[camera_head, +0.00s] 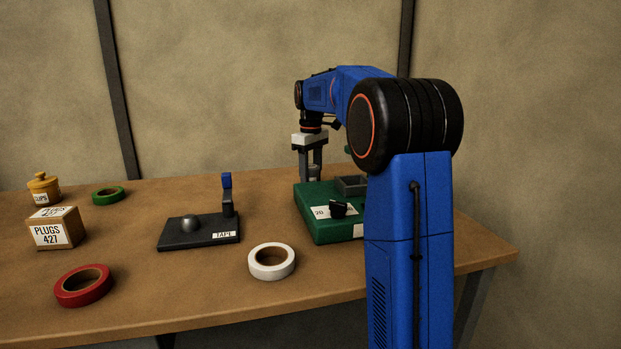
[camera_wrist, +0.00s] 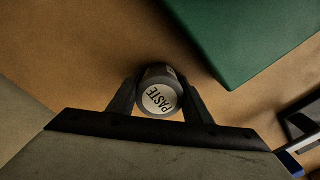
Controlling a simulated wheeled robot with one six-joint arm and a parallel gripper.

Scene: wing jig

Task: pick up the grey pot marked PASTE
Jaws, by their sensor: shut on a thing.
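The grey pot marked PASTE (camera_wrist: 160,97) sits between the two dark fingers of my gripper (camera_wrist: 160,103) in the wrist view, its pale round label facing the camera. The fingers touch it on both sides, and my gripper is shut on it. In the head view my gripper (camera_head: 310,172) points down behind the back left edge of the green box. The lower part of the pot is hidden there behind the box, and I cannot tell whether it touches the table.
The green box (camera_head: 318,225) with a grey tray (camera_head: 352,185) stands close to my gripper; its corner is near the pot in the wrist view (camera_wrist: 235,50). A black tape stand (camera_head: 185,238), white tape roll (camera_head: 271,262), PLUGS box (camera_head: 55,230) and red roll (camera_head: 83,287) lie left.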

